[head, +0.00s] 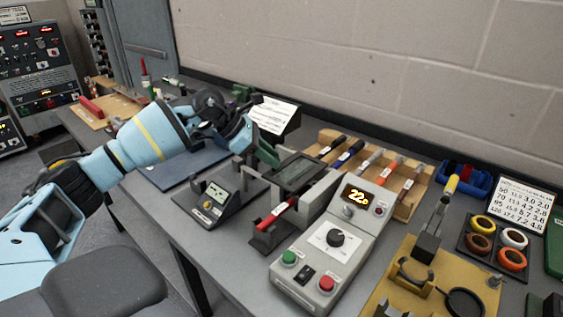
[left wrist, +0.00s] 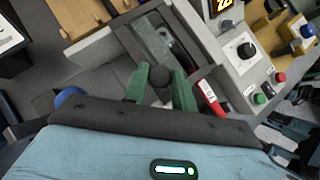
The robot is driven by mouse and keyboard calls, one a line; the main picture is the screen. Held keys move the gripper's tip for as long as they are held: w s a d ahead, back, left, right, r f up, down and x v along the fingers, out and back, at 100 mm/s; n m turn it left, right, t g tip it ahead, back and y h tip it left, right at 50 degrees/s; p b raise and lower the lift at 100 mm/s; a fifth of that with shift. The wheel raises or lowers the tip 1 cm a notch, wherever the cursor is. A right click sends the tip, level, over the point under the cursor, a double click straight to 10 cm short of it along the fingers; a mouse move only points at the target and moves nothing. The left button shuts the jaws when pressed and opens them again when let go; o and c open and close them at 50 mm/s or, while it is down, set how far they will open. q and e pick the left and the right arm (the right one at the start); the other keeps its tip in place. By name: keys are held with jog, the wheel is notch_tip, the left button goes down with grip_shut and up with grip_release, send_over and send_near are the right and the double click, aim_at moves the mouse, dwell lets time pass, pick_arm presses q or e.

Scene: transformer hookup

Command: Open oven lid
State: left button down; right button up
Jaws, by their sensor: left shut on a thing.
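The oven is a small grey box (head: 318,198) on the bench, left of its control unit. Its dark lid with a glass window (head: 297,172) lies across the top; it also shows in the left wrist view (left wrist: 168,42). I cannot tell whether the lid is raised at all. My left gripper (head: 266,152) reaches the lid's far left side. In the left wrist view its green fingers (left wrist: 160,88) are shut on a dark round knob (left wrist: 160,76) at the lid's edge. The fingers partly hide the knob. My right gripper is not in view.
The control unit (head: 335,238) with a lit display stands right of the oven. A red-handled tool (head: 277,213) lies at the oven's front. A small meter (head: 213,199) is to the left, a wooden tool rack (head: 408,204) behind, and a yellow fixture (head: 405,298) at front right.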

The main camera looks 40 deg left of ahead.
pick_arm(q)
jog(key=shift+a, duration=0.5)
jog(key=c, duration=1.1)
grip_release()
jog(key=shift+c, duration=0.2)
jog(key=v, duration=0.7)
jog(key=shift+a+r+b, duration=0.2)
jog(key=shift+r+b, duration=0.15)
jog(key=shift+b, duration=0.1)
jog(key=shift+s, duration=0.1)
